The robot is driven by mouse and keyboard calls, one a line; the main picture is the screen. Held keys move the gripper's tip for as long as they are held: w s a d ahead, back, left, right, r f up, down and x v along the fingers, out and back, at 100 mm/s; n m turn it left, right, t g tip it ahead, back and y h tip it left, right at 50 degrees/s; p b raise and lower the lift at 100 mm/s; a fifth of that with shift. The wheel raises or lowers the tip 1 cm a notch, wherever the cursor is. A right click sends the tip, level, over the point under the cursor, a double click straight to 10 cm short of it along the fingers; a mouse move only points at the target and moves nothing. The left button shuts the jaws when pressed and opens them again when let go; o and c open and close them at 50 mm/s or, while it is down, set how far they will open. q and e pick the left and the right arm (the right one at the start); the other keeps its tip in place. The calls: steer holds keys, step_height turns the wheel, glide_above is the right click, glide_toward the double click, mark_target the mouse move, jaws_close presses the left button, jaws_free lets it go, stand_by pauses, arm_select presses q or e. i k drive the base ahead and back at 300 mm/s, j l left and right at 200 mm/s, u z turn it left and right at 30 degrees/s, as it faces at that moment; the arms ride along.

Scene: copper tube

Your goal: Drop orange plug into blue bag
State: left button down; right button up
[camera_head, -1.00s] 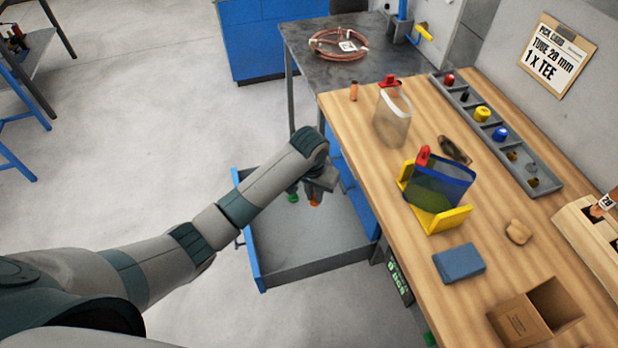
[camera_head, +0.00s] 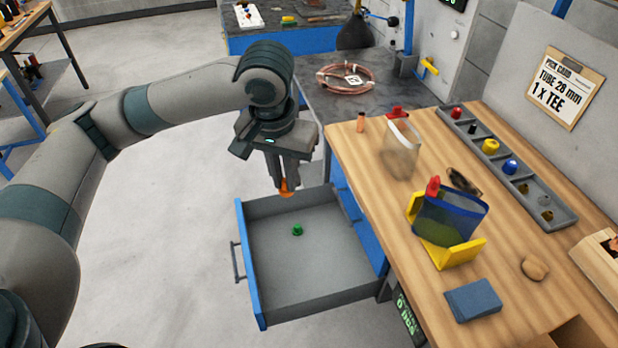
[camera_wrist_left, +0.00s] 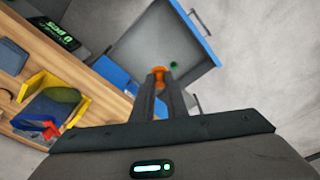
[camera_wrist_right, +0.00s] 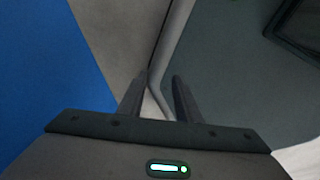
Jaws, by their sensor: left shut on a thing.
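My left gripper (camera_head: 285,185) is shut on the orange plug (camera_head: 286,187) and holds it in the air above the far part of the open drawer. The plug also shows between the fingertips in the left wrist view (camera_wrist_left: 159,73). The blue bag (camera_head: 452,215) stands upright in a yellow holder (camera_head: 462,252) on the wooden bench, right of the gripper and apart from it. A red clip (camera_head: 433,187) sits at the bag's upper left edge. My right gripper (camera_wrist_right: 160,80) shows only in its own wrist view, with its fingers apart and nothing between them.
The open drawer (camera_head: 300,262) holds a green plug (camera_head: 297,230). A blue block (camera_head: 473,299), a parts tray (camera_head: 505,165) and a copper coil (camera_head: 345,77) lie around.

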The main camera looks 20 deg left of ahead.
mark_target(433, 230)
steer(key=i+z, duration=0.2)
steer(key=z, duration=0.2)
steer(key=i+j+z, duration=0.15)
steer(key=z, duration=0.25)
steer(key=i+j+z, duration=0.15)
steer(key=z, duration=0.25)
steer(key=j, duration=0.1)
